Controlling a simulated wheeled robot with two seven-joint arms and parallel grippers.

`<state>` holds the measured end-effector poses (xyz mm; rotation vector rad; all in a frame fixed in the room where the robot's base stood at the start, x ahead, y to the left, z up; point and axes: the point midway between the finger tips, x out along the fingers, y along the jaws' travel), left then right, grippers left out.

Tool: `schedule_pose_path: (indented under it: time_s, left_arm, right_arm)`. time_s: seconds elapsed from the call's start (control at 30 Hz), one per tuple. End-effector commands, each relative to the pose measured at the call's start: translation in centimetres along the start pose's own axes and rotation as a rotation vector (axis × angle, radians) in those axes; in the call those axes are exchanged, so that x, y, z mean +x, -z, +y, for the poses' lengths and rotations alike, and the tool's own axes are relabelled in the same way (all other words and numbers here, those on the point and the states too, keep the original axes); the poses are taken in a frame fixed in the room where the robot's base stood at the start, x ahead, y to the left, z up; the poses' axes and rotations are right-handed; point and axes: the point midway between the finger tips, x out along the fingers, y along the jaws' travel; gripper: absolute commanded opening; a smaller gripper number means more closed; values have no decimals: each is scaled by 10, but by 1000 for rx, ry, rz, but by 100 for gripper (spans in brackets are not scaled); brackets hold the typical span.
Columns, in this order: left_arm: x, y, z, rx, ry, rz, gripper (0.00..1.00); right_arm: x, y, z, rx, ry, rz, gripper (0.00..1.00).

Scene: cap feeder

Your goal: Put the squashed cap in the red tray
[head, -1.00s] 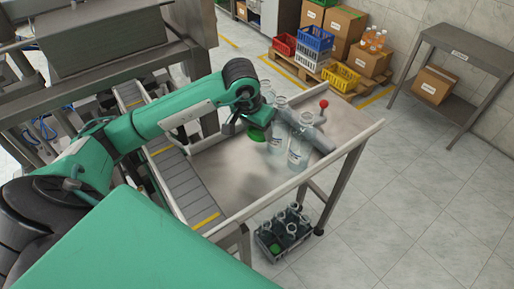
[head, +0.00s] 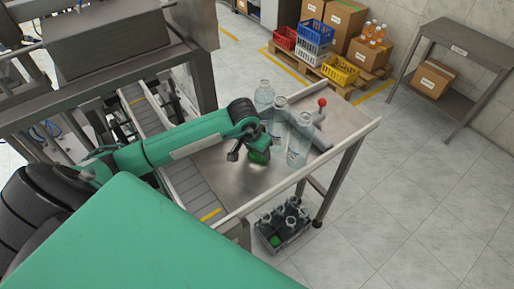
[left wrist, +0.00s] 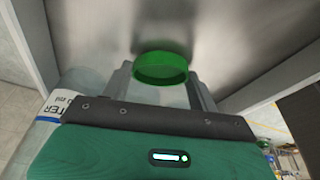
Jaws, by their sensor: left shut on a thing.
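My left gripper (head: 256,156) is shut on a green cap (head: 259,157) over the steel table, beside the bottles. In the left wrist view the green cap (left wrist: 160,69) sits between the two fingertips (left wrist: 159,78), over the bare steel. Its outline looks oval there; I cannot tell if it is squashed or just seen at a slant. I cannot tell whether it touches the table. No red tray shows on the table; a red crate (head: 284,38) stands on the far pallet. My right gripper is not in view.
Clear bottles (head: 299,142) stand just right of my left gripper. A red-knobbed lever (head: 322,103) is behind them. A conveyor (head: 186,183) runs along the table's left. A crate of bottles (head: 262,233) stands on the floor. The table's front (head: 240,187) is clear.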

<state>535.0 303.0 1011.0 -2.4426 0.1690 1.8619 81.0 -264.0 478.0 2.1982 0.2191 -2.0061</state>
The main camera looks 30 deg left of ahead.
Motion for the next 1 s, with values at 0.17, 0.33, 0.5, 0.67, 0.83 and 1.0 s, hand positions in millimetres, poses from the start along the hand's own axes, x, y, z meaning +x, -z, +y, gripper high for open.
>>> schedule_pose_path:
  time_s: [0.17, 0.33, 0.5, 0.67, 0.83, 1.0]
  left_arm:
    - [3, -1, 0, 1, 1, 0, 36]
    - [3, -1, 0, 0, 0, 0, 78]
    - [3, -1, 0, 0, 0, 0, 82]
    - [2, -1, 0, 0, 0, -1, 82]
    - [-8, 1, -1, 2, 1, 3, 82]
    - [-44, 1, -2, 3, 4, 7, 82]
  right_arm:
    - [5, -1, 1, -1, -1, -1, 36]
    - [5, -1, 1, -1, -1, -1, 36]
    - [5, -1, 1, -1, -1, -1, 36]
    - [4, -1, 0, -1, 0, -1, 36]
    - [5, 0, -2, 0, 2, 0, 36]
    - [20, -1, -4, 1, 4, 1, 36]
